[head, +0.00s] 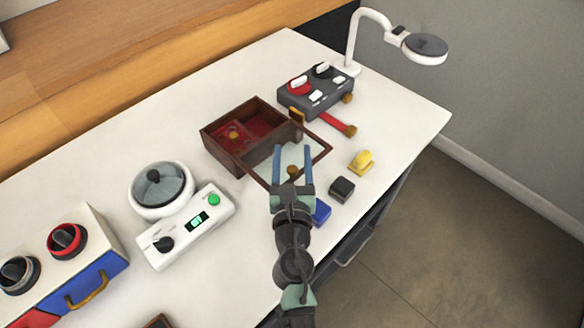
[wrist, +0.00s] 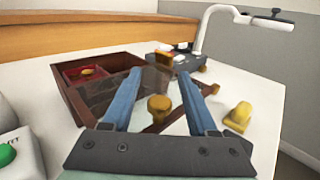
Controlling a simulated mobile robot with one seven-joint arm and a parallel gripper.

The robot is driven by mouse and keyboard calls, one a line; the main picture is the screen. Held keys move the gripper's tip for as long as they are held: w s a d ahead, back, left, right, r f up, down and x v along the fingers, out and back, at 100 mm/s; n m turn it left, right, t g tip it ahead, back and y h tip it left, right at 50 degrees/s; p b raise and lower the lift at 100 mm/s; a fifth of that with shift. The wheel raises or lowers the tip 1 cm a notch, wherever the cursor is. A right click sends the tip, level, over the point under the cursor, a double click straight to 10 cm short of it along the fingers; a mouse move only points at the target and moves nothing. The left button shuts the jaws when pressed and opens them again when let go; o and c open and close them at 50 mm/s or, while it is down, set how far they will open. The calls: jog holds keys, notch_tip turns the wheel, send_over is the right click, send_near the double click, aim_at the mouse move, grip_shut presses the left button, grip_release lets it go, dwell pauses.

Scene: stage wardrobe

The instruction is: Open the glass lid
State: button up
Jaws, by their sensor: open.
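The dark wooden box (head: 222,150) stands mid-table, its red-lined inside largely uncovered. The brown-framed glass lid (head: 321,153) extends out from the box's front right side; whether it is hinged or slid there I cannot tell. Its brass knob (head: 292,171) is near the outer edge and also shows in the wrist view (wrist: 160,108). My gripper (head: 292,148) is open, its two blue fingers on either side of the knob. In the wrist view the fingers (wrist: 160,75) show gaps to the knob. The lid's near edge is partly hidden by my gripper.
A grey switch box (head: 313,101) and white lamp (head: 352,45) stand behind. A yellow piece (head: 361,161), black block (head: 341,190) and blue block (head: 321,213) lie near the front edge. A glass-covered white pot (head: 160,212) stands left.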

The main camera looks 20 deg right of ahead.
jog(key=b+v, duration=0.1)
jog(key=v, duration=1.1)
jog(key=shift+s+a+b, duration=0.2)
jog(key=shift+s+b, duration=0.1)
jog(key=shift+b, duration=0.1)
jog(key=w+a+r+m+t, duration=0.1)
jog(key=w+r+m+t, duration=0.1)
jog(key=r+m, duration=0.75)
jog(key=w+a+r+m+t+h, duration=0.1)
jog(key=w+a+r+m, duration=0.15)
jog(key=r+m, duration=0.65)
jog(key=w+r+m+t, duration=0.25)
jog(key=r+m, duration=0.25)
jog(key=r, duration=0.9)
jog(key=s+a+r+m+t+y, duration=0.3)
jog(key=s+a+r+m+y, duration=0.15)
jog(key=r, duration=0.55)
jog(key=s+a+r+m+t+y, duration=0.3)
jog(key=s+a+r+y, duration=0.15)
jog(key=r, duration=0.55)
notch_tip(320, 180, up, 16)
jog(key=w+p, duration=0.1)
jog(key=p, duration=1.6)
jog(key=shift+a, duration=0.35)
